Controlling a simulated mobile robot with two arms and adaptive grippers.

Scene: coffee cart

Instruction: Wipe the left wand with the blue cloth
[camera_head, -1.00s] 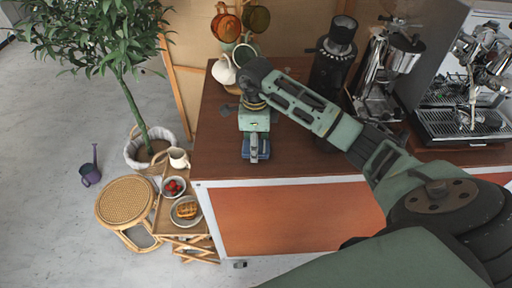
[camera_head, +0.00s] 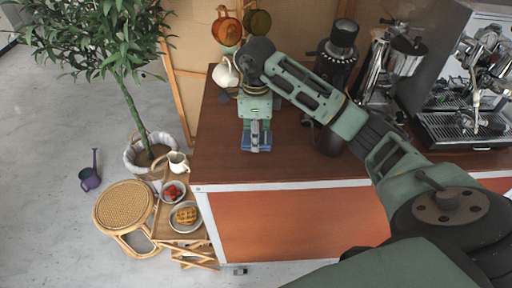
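The blue cloth (camera_head: 247,145) shows at the tips of my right gripper (camera_head: 258,140), over the left part of the brown counter. The fingers are close together and appear shut on the cloth, which shows on both sides of them; their grip is partly hidden from above. I cannot tell whether the cloth touches the counter. The silver espresso machine (camera_head: 462,125) stands at the far right. Its left wand is too small and cluttered to pick out with certainty. My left gripper is out of view.
A black grinder (camera_head: 338,50) and a silver grinder (camera_head: 404,55) stand between the gripper and the machine. A white pitcher (camera_head: 225,73) and hanging mugs (camera_head: 227,30) are behind the gripper. Brown counter (camera_head: 220,165) is clear in front. A plant and stool are left.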

